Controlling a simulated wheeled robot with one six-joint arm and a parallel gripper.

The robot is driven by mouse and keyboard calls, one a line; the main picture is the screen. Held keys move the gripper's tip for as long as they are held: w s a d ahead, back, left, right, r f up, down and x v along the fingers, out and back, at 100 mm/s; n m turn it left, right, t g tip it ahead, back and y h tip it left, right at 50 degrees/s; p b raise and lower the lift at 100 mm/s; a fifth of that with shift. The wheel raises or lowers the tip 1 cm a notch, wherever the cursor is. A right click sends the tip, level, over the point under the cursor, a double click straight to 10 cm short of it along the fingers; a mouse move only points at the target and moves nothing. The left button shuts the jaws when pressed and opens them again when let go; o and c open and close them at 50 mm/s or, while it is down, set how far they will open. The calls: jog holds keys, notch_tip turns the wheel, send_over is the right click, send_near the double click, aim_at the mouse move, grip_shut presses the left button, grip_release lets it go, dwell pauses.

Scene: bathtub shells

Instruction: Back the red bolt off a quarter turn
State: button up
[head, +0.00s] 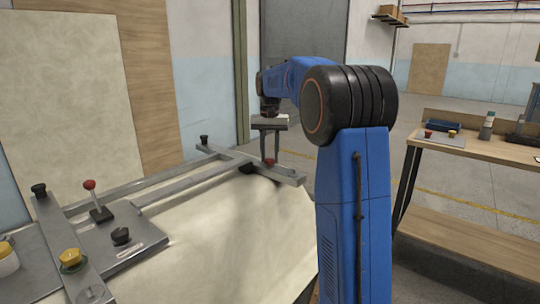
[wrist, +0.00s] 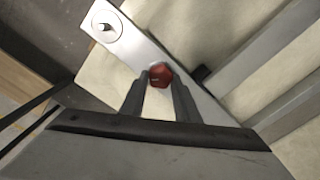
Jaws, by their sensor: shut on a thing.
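The red bolt (head: 269,162) stands on the cross bar at the far end of a grey metal frame (head: 160,190). My gripper (head: 269,160) points down over it, with its two dark fingers around the bolt. In the wrist view the bolt's red faceted head (wrist: 159,75) shows between the fingertips (wrist: 161,80), one finger on each side. The gripper is shut on the bolt. The lower part of the bolt is hidden beneath its head and the fingers.
The frame lies over a pale shell (head: 220,235). A red-topped lever (head: 97,200), a yellow knob (head: 71,260) and black knobs (head: 121,236) stand on it at the near left. A workbench (head: 480,150) stands at right.

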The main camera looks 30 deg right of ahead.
aim_at(269, 158)
jog(key=n, duration=0.4)
jog(key=shift+n, duration=0.3)
jog(key=shift+a+n, duration=0.1)
jog(key=shift+n, duration=1.7)
jog(key=o, duration=1.1)
jog(key=shift+c, duration=0.2)
jog(key=shift+r, duration=0.15)
notch_tip(269, 158, up, 17)
